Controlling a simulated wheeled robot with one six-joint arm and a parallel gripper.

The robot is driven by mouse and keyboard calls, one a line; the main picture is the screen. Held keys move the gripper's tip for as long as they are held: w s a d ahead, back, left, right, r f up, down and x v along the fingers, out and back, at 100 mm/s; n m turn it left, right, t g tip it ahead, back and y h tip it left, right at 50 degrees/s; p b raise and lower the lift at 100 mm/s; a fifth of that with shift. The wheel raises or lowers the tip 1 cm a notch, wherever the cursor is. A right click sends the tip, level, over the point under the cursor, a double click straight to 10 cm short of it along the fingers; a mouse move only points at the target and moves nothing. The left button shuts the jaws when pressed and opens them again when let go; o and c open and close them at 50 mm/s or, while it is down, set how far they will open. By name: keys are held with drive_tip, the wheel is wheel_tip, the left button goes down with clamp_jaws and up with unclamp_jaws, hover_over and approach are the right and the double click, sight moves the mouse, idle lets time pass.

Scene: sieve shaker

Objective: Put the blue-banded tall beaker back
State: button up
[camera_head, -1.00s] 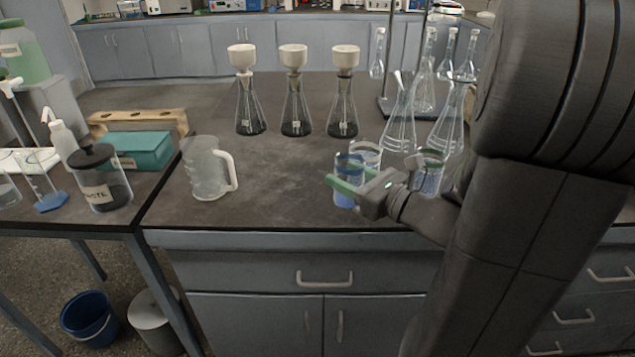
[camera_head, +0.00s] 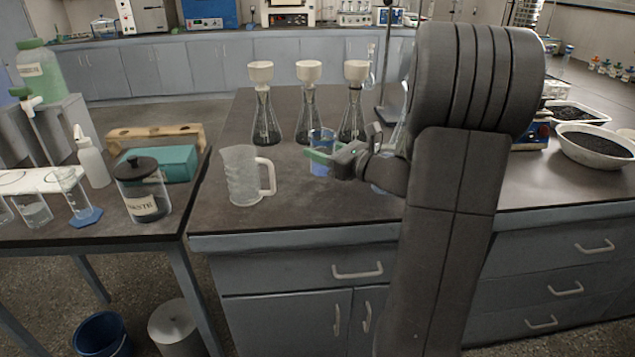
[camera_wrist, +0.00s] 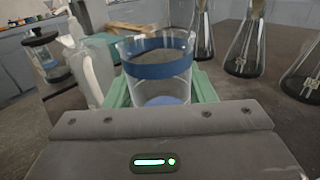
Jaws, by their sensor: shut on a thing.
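The blue-banded tall beaker (camera_head: 321,140) is clear glass with a blue band near its rim and some blue at the bottom. It is upright between the green fingers of my gripper (camera_head: 321,157), which is shut on it above the bench. In the wrist view the beaker (camera_wrist: 160,70) fills the middle, with the gripper's green fingers (camera_wrist: 205,88) on both sides. My arm hides part of the bench to the right of the beaker.
A clear pitcher (camera_head: 240,178) stands left of the beaker. Several flasks with white funnels (camera_head: 308,115) stand behind it. Pans of dark grains (camera_head: 595,150) sit at the right. The bench top (camera_head: 300,205) is bare in front of the pitcher and beaker.

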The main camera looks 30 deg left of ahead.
sight(323, 171)
drive_tip(key=shift+f+b, duration=0.7)
drive_tip(key=shift+f, duration=2.35)
drive_tip(key=shift+f, duration=0.2)
drive_tip(key=o, duration=1.1)
drive_tip(key=shift+r, duration=0.1)
drive_tip(key=shift+d+r, duration=0.1)
drive_tip(key=shift+r, duration=0.1)
drive_tip(key=p+v, duration=0.1)
drive_tip(key=v, duration=1.1)
drive_tip(key=shift+f, duration=0.2)
drive_tip(key=shift+w, duration=0.1)
